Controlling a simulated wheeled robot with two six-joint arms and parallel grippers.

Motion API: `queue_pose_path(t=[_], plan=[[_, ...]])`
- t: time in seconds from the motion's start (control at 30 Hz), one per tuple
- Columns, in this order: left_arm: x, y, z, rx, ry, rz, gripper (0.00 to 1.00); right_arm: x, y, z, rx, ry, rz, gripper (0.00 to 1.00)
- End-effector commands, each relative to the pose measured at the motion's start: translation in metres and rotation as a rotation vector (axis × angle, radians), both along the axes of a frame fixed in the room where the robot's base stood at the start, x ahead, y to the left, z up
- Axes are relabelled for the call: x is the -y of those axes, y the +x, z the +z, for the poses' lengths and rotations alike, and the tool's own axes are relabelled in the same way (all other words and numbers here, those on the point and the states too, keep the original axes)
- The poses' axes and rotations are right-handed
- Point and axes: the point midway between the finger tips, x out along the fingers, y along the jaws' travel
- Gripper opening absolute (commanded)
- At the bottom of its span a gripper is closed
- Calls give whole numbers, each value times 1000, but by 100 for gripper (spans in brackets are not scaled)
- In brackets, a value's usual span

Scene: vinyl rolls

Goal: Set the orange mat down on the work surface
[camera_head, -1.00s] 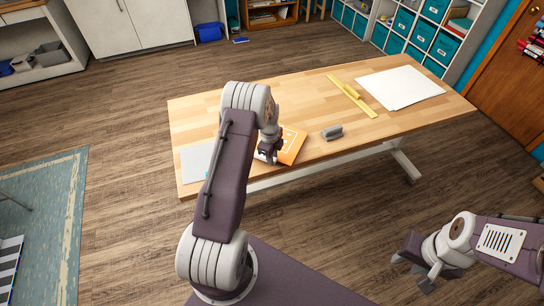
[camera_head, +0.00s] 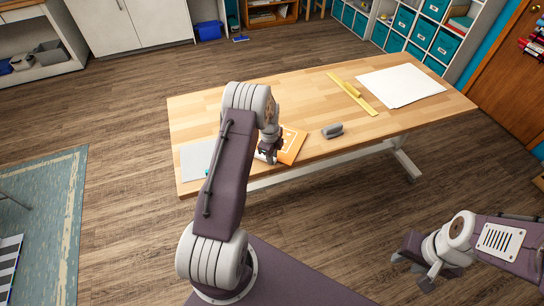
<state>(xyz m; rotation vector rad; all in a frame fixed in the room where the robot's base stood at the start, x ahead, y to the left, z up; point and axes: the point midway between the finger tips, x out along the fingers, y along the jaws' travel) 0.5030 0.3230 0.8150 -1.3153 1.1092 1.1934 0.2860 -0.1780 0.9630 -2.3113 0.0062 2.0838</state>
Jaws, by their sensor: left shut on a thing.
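The orange mat (camera_head: 294,144) is a flat sheet with pale markings, at the near edge of the wooden work surface (camera_head: 222,118). My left gripper (camera_head: 267,157) is at the mat's left part and shut on it. The gripper and wrist hide part of the mat. I cannot tell whether the mat lies flat on the surface or is held slightly above it. My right gripper (camera_head: 413,268) hangs over the floor at the lower right, away from the table.
A grey block-like tool (camera_head: 332,131) lies right of the mat. A yellow ruler-like tool (camera_head: 362,99) and white sheets (camera_head: 400,86) lie farther right. A pale grey sheet (camera_head: 194,160) lies at the left, partly behind my arm. The table's back left and middle are clear.

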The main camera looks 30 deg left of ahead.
Motion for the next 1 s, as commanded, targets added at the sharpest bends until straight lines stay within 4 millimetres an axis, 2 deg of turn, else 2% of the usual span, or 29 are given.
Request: queue_pose_path(t=[0.3, 0.33, 0.4, 0.63, 0.67, 0.83, 1.0], plan=[[0, 0, -3, -12, 0, 1, 0, 0, 0, -2, 0, 0, 0, 36], [0, 0, -3, -12, 0, 1, 30, 0, 0, -2, 0, 0, 0, 36], [0, 0, -3, -12, 0, 1, 47, 0, 0, -2, 0, 0, 0, 36], [0, 0, -3, -12, 0, 0, 47, 0, 0, -2, 0, 0, 0, 36], [0, 0, -3, -13, -1, 0, 53, 0, 0, -2, 0, 0, 0, 36], [0, 0, -3, -13, -1, 0, 100, 0, 0, -2, 0, 0, 0, 36], [0, 0, -3, -13, 0, 0, 100, 0, 0, -2, 0, 0, 0, 36]])
